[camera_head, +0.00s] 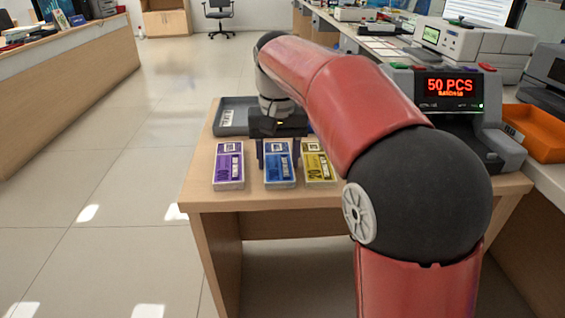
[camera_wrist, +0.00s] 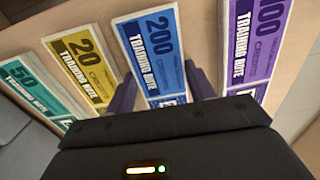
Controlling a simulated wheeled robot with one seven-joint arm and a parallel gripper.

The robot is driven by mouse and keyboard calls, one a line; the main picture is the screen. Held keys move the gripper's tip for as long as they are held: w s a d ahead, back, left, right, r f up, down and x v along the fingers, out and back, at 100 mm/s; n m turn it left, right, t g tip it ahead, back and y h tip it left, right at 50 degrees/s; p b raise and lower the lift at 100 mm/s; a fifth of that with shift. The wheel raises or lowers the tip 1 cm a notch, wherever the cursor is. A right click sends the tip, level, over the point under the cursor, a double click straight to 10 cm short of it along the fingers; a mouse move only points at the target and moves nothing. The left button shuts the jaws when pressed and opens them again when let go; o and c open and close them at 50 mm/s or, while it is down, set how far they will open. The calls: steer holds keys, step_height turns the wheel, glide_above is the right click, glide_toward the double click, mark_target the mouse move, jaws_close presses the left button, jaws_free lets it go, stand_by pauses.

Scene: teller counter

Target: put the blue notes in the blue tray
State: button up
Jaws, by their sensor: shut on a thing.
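The blue notes (camera_head: 279,170) are a flat banded bundle near the front edge of the wooden table, between the purple and yellow bundles. They also show in the wrist view (camera_wrist: 152,52), marked 200. My gripper (camera_head: 278,158) points down over the bundle, with one finger along each long side. In the wrist view my gripper (camera_wrist: 163,90) is shut on the blue notes. They look level with their neighbours; I cannot tell any lift. A dark grey tray (camera_head: 228,134) lies behind the bundles, partly hidden by my arm. I make out no clearly blue tray.
Purple notes (camera_head: 229,164) lie close on the left and yellow notes (camera_head: 318,167) close on the right. Teal notes (camera_wrist: 38,88) show in the wrist view. A counting machine (camera_head: 455,105) reading 50 PCS and an orange tray (camera_head: 540,132) stand at the right.

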steer(key=o, duration=0.8)
steer(key=shift+c, duration=0.2)
steer(key=shift+r, duration=0.1)
